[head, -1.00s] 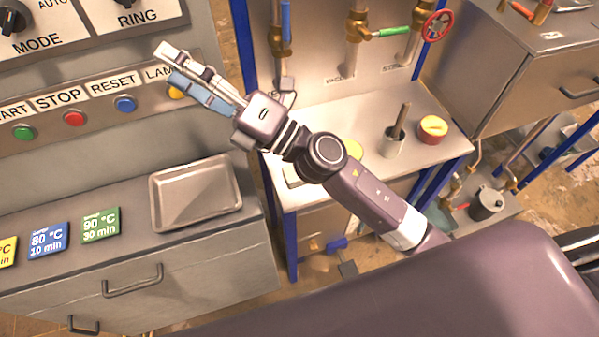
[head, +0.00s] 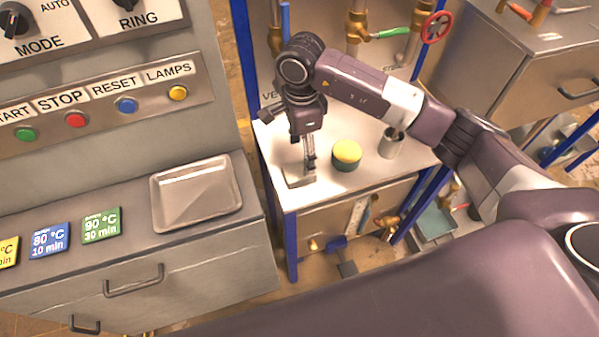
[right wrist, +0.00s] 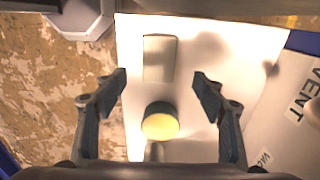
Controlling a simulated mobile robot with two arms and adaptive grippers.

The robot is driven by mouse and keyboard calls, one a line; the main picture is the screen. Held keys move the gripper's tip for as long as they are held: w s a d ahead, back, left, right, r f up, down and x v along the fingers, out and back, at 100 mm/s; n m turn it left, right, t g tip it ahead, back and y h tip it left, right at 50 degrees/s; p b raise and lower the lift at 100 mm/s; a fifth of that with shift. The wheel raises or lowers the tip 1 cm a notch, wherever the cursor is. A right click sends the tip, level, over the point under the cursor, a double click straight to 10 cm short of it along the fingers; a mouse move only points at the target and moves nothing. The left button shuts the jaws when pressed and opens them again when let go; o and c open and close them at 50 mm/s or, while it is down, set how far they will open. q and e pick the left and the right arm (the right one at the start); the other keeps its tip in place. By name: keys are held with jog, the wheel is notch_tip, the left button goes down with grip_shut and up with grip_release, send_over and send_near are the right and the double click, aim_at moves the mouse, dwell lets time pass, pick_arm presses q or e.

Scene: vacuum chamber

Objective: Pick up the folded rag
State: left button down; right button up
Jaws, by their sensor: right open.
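The folded rag (head: 298,178) is a small pale grey rectangle lying flat near the front left corner of the white shelf (head: 378,171). It also shows in the right wrist view (right wrist: 159,57), centred between and ahead of my fingers. My right gripper (head: 308,160) points down above the rag in the head view and partly covers it. In the wrist view the right gripper (right wrist: 160,80) is open with nothing between its fingers. I cannot tell the exact height of the fingertips over the rag. My left gripper is not in view.
A dark green tub with a yellow top (head: 347,153) stands right of the rag, close to my gripper. A metal cup (head: 392,143) stands farther right. Pipes and valves (head: 385,33) rise behind. An empty metal tray (head: 196,194) lies on the left cabinet, beside a button panel (head: 100,103).

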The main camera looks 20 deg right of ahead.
aim_at(299, 170)
jog(key=f+p, duration=0.2)
jog(key=f, duration=0.1)
jog(key=f+p, duration=0.1)
jog(key=f, duration=0.1)
jog(key=shift+s+a+f, duration=0.15)
jog(key=shift+a+f, duration=0.05)
jog(key=shift+a, duration=0.1)
jog(key=shift+f, duration=0.6)
jog(key=c, duration=1.2)
jog(key=shift+o, duration=0.2)
jog(key=shift+r, duration=0.15)
jog(key=shift+r, duration=0.55)
notch_tip(299, 170, up, 19)
jog(key=b, duration=0.5)
jog(key=shift+f, duration=0.15)
